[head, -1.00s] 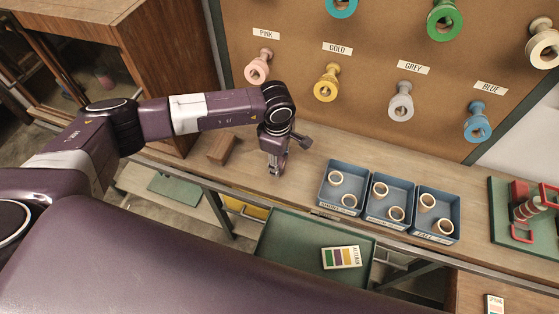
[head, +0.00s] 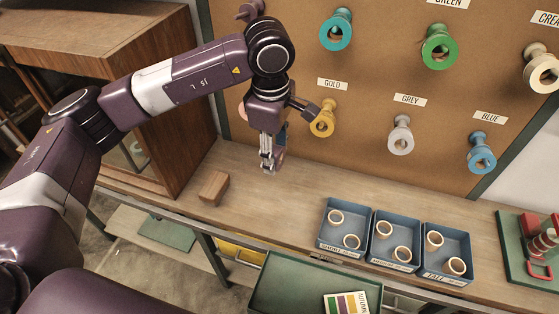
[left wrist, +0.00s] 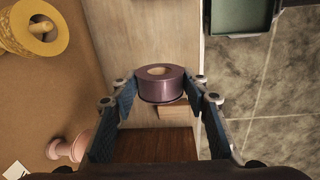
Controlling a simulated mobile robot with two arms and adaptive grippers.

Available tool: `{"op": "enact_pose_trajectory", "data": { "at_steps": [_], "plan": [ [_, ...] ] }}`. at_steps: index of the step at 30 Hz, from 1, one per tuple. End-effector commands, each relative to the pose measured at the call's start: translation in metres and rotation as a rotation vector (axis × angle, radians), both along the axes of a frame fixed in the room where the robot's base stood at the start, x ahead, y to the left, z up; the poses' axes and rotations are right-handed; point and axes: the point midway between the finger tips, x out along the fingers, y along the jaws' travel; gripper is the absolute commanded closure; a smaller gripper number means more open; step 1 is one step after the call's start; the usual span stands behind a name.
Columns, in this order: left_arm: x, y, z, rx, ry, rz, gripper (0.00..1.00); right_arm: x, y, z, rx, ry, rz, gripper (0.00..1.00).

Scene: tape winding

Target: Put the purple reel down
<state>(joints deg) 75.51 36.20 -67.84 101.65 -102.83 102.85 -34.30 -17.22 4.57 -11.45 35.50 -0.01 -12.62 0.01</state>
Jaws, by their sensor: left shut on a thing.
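The purple reel (left wrist: 162,88) is a short, wide spool with a pale core, seen in the left wrist view between my gripper's fingertips. My left gripper (left wrist: 160,84) is shut on it, one blue finger pad at each side. In the head view my left gripper (head: 269,160) points down over the back of the wooden workbench (head: 335,180), in front of the pegboard. The reel is hard to make out there. Wood shows beyond the reel in the wrist view; I cannot tell the gap beneath it. My right gripper is not in view.
A wooden block (head: 214,188) lies left of the gripper. The gold reel (head: 322,120) hangs close on the right. Blue trays with pale rings (head: 346,229) stand to the right. A green tray (head: 290,285) is at the front. Bare bench lies between block and trays.

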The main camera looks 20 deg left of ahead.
Motion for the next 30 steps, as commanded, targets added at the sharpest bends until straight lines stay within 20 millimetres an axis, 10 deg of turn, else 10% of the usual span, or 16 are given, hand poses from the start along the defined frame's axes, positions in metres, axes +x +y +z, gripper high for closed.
{"op": "enact_pose_trajectory", "data": {
  "at_steps": [11,30],
  "plan": [
    [-0.009,0.004,0.008,0.000,0.004,-0.102,0.82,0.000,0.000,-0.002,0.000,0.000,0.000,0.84],
    [-0.118,0.038,-0.010,0.000,0.005,-1.269,0.82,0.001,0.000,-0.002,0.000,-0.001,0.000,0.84]
  ]
}}
